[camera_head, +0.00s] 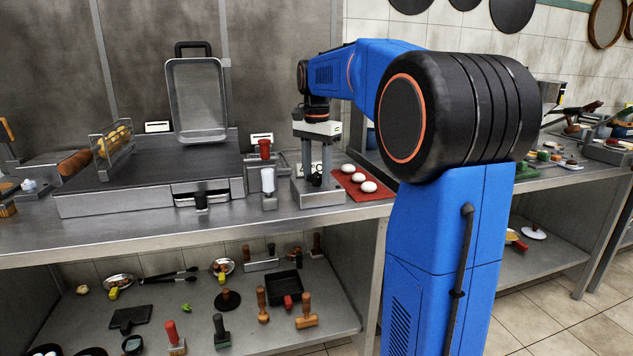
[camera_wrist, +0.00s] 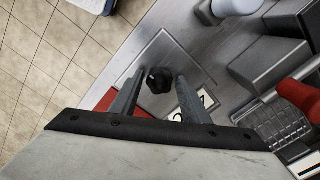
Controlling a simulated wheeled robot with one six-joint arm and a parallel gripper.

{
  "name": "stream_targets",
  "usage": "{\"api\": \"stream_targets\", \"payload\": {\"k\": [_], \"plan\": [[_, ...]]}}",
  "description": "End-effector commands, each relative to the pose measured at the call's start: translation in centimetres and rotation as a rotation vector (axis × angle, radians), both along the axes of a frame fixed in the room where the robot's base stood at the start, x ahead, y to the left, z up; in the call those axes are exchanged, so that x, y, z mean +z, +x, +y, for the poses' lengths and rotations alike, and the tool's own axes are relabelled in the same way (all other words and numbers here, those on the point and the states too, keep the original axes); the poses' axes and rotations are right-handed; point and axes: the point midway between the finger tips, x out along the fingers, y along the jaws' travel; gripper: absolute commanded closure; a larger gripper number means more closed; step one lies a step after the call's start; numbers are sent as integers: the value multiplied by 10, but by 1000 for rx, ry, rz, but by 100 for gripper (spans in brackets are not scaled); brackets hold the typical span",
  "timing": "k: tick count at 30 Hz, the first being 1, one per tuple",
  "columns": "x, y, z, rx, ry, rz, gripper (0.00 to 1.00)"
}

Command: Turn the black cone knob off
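The black knob (camera_head: 316,180) sits on a small steel box (camera_head: 312,198) on the counter. In the wrist view the knob (camera_wrist: 158,80) shows dark and faceted, on a grey plate. My gripper (camera_head: 320,166) points down over this box. In the wrist view its two fingers (camera_wrist: 158,88) stand apart, one on each side of the knob. Gaps show between the knob and the fingers, so it does not look gripped. A white label with dark marks (camera_wrist: 197,103) lies beside the right finger and is partly hidden by it.
A red mat (camera_head: 384,194) with white eggs lies right of the box. A white-handled item (camera_head: 268,181) and a red-handled item (camera_head: 264,150) stand close on its left. A wide griddle (camera_head: 120,201) with an upright tray (camera_head: 197,100) is further left. A shelf with tools lies below.

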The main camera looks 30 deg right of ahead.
Motion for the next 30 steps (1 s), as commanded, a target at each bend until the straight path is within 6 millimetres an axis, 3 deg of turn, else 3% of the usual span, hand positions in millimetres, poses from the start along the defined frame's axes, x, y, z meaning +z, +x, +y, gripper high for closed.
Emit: {"api": "stream_targets", "payload": {"k": [30], "plan": [[50, 0, 0, -1, 0, 0, 58]]}}
